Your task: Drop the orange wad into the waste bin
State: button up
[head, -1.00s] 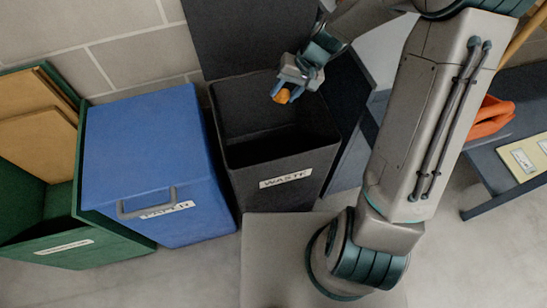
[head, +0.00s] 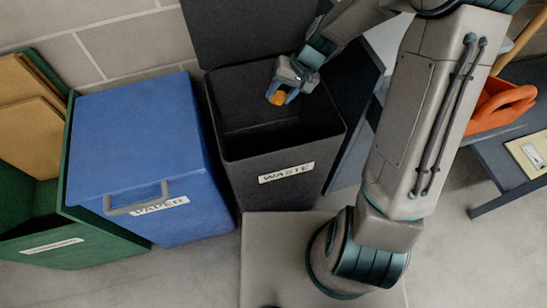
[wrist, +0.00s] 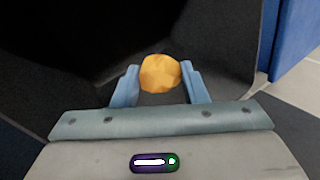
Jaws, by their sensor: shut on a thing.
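The orange wad (head: 277,98) is a small crumpled ball. My gripper (head: 280,93) is shut on it; in the wrist view the wad (wrist: 160,73) sits between the two blue fingertips (wrist: 161,88). The waste bin (head: 235,183) is dark grey with a white WASTE label, and its lid (head: 235,30) stands open at the back. In the head view my gripper and the wad appear over the bin's open mouth. In the wrist view the bin's dark inside lies beyond the wad. The exact height above the rim is hard to tell.
A blue paper bin (head: 135,115) with a closed lid and handle stands to the left of the waste bin. A green bin (head: 95,245) holding cardboard (head: 30,120) is further left. An orange tool caddy (head: 500,105) sits on a dark shelf (head: 490,150) at the right.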

jog(key=o, duration=1)
jog(key=shift+o, duration=0.2)
jog(key=p+v, duration=0.3)
jog(key=v, duration=1.1)
jog(key=s+d+r+t+h+p, duration=0.1)
jog(key=s+d+r+h+p, duration=0.1)
jog(key=s+r+p, duration=0.6)
jog(key=s+d+r+t+h+p, duration=0.1)
jog(key=s+d+r+h+p, duration=0.2)
jog(key=s+r+p, duration=0.5)
notch_tip(320, 180, up, 6)
jog(key=shift+s+d+r+t, duration=0.15)
jog(key=shift+s+d+t, duration=0.25)
jog(key=shift+s+d, duration=0.65)
